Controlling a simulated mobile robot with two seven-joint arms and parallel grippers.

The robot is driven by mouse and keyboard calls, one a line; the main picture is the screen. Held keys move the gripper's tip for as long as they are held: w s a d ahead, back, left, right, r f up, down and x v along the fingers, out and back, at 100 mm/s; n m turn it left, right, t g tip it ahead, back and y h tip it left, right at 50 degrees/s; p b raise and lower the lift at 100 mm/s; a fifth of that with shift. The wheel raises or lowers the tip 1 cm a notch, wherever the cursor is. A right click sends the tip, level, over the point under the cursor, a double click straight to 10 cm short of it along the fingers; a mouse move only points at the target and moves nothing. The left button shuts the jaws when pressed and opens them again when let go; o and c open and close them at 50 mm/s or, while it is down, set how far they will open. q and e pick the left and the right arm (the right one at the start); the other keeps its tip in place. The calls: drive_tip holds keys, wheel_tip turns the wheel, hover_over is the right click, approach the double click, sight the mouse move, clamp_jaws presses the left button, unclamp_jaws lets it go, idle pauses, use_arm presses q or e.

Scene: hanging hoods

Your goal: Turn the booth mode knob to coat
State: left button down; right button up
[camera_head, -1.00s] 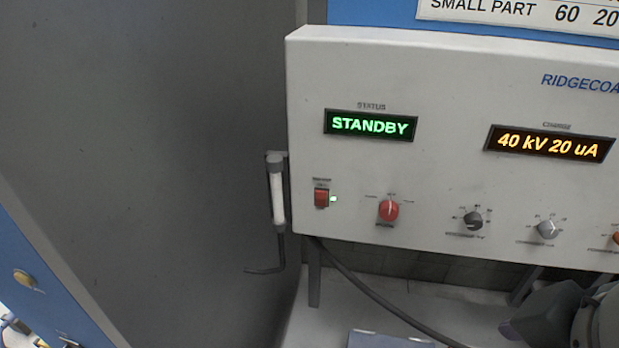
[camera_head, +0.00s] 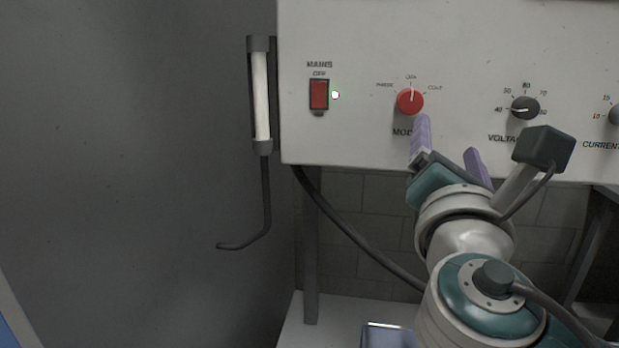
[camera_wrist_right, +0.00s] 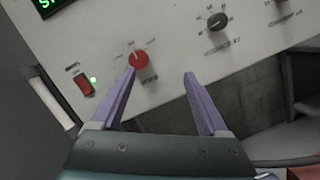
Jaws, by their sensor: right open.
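The red booth mode knob (camera_head: 410,102) is on the white control panel, with labels PURGE, OFF and COAT around its top. Its white pointer line points about straight up, at OFF. It also shows in the right wrist view (camera_wrist_right: 139,59), just beyond the tip of the left-hand finger. My right gripper (camera_head: 448,135) is open and empty, its purple fingers pointing up at the panel below and to the right of the knob. One finger overlaps the knob's MODE label in the head view. I cannot tell whether it touches the panel. My left gripper is out of view.
A red mains switch (camera_head: 319,95) with a lit green lamp is left of the knob. A black voltage knob (camera_head: 525,108) is to its right. A white tube-like holder (camera_head: 261,95) hangs at the panel's left edge. A black cable (camera_head: 350,240) runs below the panel.

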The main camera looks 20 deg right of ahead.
sight(410, 106)
drive_tip(key=w+n+t, duration=0.1)
drive_tip(key=w, duration=0.2)
drive_tip(key=w+d+r+n+t+b, duration=0.1)
drive_tip(key=w+n, duration=0.1)
drive_tip(key=w, duration=0.1)
drive_tip(key=w+d+n+t, duration=0.1)
drive_tip(key=w+n, duration=0.1)
drive_tip(key=w, duration=0.1)
drive_tip(key=shift+r+y, duration=0.3)
drive_tip(key=shift+w+d+r, duration=0.15)
drive_tip(key=shift+w+d, duration=0.15)
drive_tip(key=shift+w, duration=0.15)
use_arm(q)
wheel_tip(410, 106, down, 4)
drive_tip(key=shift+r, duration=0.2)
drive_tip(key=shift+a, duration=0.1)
use_arm(e)
clamp_jaws()
